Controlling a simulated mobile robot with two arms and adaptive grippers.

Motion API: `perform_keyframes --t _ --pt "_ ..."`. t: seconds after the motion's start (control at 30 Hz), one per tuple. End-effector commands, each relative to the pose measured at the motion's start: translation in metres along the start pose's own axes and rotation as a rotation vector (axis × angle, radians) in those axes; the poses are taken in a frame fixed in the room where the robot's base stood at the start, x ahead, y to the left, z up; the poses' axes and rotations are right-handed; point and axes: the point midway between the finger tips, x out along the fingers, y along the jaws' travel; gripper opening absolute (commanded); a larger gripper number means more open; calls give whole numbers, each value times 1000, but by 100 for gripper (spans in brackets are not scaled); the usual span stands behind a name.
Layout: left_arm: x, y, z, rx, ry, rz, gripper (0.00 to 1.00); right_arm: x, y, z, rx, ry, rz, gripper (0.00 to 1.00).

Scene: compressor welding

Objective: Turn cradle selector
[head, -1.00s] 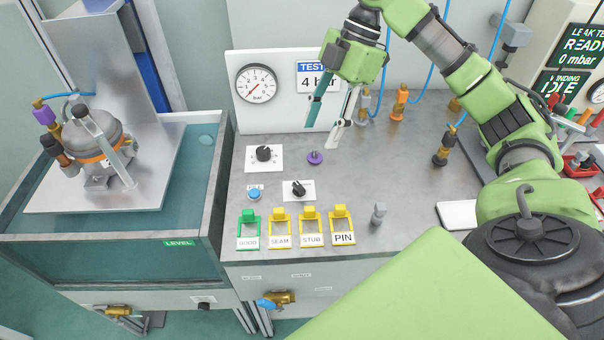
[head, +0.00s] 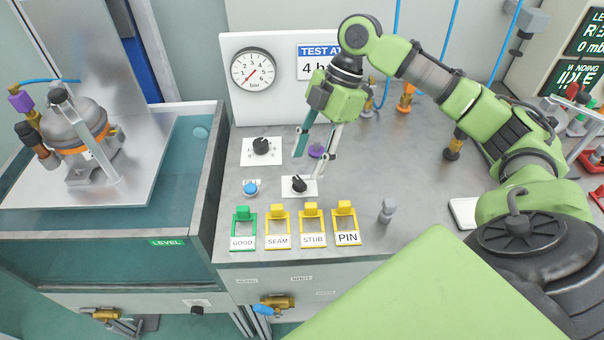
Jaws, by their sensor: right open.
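Two black selector knobs on white plates sit on the grey bench top: an upper one (head: 261,146) and a lower one (head: 299,184). Their lettering is too small to read, so I cannot tell which is the cradle selector. Contact with the knob cannot be made out. A cradle-like plate (head: 110,190) holds a grey compressor (head: 73,125) over the water tank at left. My left gripper is out of view.
A blue button (head: 250,188) lies left of the lower knob. A purple knob (head: 316,151) is behind the fingers. Green and yellow tag holders (head: 312,220) line the front edge. The gauge panel (head: 285,105) stands behind. Brass fittings stand at right.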

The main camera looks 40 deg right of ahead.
Motion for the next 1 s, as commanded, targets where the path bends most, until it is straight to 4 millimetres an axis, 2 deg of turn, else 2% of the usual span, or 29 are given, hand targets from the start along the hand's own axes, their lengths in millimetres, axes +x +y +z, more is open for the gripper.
perform_keyframes --t 0.1,0.3,0.67,0.7,0.83,1.0 --pt "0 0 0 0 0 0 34 23 -1 0 -1 1 -2 44" --pt "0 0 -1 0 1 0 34 46 0 0 0 1 -1 44" --pt "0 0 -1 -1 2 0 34 53 0 0 -1 0 1 44" --pt "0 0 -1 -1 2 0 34 53 0 0 -1 0 1 42" --pt "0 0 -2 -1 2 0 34 52 0 0 -1 0 1 8" --pt "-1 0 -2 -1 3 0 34 52 0 0 0 0 0 6"
